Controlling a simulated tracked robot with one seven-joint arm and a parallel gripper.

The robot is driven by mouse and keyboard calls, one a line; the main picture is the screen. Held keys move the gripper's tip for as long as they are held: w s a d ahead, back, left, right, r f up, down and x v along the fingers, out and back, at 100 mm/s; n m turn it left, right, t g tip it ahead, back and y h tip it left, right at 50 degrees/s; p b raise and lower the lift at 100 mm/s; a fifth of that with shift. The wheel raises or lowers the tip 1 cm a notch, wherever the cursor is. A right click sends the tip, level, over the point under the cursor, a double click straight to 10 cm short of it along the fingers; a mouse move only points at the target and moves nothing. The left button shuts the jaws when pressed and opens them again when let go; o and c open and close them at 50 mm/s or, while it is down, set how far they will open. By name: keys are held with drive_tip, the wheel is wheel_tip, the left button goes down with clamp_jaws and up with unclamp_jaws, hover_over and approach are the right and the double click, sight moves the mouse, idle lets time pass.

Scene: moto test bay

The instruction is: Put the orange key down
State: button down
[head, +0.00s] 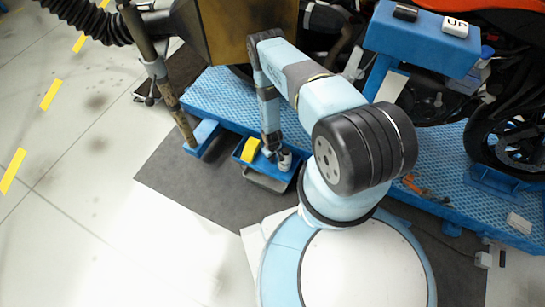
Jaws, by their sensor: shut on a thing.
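My gripper (272,152) points down over a blue tray at the front edge of the blue platform, in the middle of the head view. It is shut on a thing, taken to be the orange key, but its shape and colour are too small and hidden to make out. The blue tray (238,157) has a yellow block-like thing (250,149) at its left, beside the gripper. A small grey-white round thing (285,160) shows right by the fingertips. I cannot tell whether the gripper touches the tray.
The blue textured platform (215,95) runs behind the tray. A small orange-handled tool (412,186) lies on it at right. A blue control stand with a white UP button (455,26) and a motorcycle wheel (515,135) stand at right. A pole (165,85) stands at left. Floor at left is open.

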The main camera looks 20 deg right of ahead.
drive_tip(key=c, duration=1.1)
unclamp_jaws()
wheel_tip(320, 180, up, 13)
drive_tip(key=shift+r, duration=0.1)
